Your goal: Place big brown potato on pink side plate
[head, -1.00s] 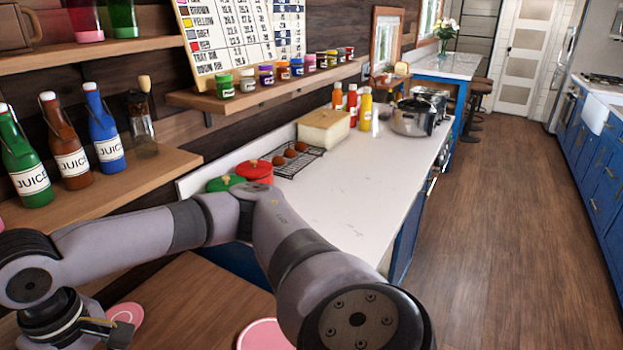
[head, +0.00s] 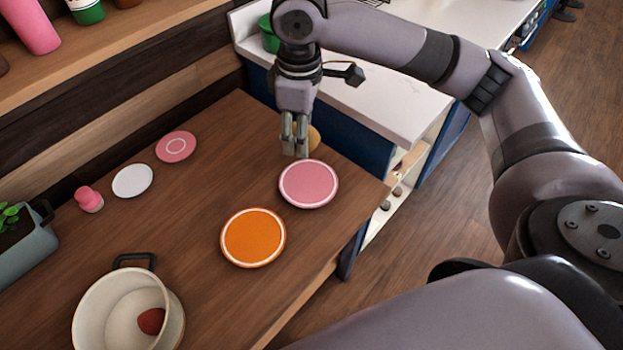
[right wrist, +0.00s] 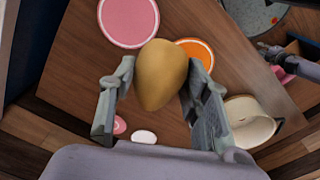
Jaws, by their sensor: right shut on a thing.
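The big brown potato (right wrist: 162,74), yellowish tan, is between the fingers of my right gripper (right wrist: 160,100) in the right wrist view. The right gripper (head: 295,150) is shut on it. In the head view only an edge of the potato (head: 315,138) shows behind the fingers. The pink side plate (head: 308,184), with a pale rim, lies on the wooden table just in front of the gripper and looks empty. It also shows in the right wrist view (right wrist: 128,20). The gripper is by the plate's far edge; its height is hard to tell. I do not see my left gripper.
An orange plate (head: 253,238) lies beside the pink one. A cream pot (head: 88,312) holds a dark red object (head: 151,321). A white plate (head: 132,181), a small pink plate (head: 176,147) and a pink shaker (head: 89,200) stand farther left. The table's right edge is near the pink plate.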

